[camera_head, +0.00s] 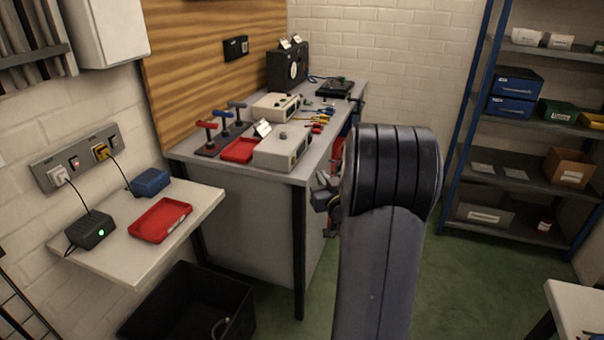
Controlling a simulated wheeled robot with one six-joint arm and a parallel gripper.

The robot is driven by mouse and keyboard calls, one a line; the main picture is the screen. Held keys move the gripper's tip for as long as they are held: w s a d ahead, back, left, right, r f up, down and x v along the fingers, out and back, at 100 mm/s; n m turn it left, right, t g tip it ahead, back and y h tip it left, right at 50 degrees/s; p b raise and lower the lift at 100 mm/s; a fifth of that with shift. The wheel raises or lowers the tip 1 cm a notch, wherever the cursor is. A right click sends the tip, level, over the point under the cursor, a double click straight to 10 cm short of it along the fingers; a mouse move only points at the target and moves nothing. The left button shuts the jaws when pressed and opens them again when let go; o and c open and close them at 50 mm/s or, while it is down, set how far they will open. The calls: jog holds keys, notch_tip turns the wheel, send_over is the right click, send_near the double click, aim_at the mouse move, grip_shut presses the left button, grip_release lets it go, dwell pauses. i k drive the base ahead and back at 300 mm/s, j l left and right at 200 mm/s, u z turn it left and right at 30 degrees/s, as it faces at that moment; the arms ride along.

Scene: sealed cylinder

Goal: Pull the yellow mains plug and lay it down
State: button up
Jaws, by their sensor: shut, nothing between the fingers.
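The yellow mains plug (101,152) sits in the right part of the grey wall socket strip (45,180) at the left. A dark cable runs down from it towards the blue box (151,182) on the white wall shelf (112,266). A white plug (61,175) sits in the same strip, left of the yellow one, with its cable running to a black box (90,230) with a green light. My gripper (322,200) shows only partly beside my large dark arm, before the bench side, far right of the plug. It is shut and empty; the arm hides the rest.
A red tray (142,236) lies on the wall shelf, with bare shelf around it. A black bin (180,325) stands below. The workbench (235,195) holds instruments, tools and another red tray (238,150). Shelving (478,100) stands right; a white table corner (580,305) shows lower right.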

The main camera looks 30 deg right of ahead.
aim_at(101, 152)
jog(key=u, duration=1.8)
jog(key=i+l, duration=0.1)
jog(key=l, duration=0.3)
jog(key=i+l, duration=0.1)
jog(key=l, duration=0.25)
jog(key=i+l, duration=0.1)
jog(key=l, duration=0.3)
jog(key=i+l, duration=0.1)
jog(key=l, duration=0.3)
jog(key=i+l, duration=0.15)
jog(key=l, duration=0.2)
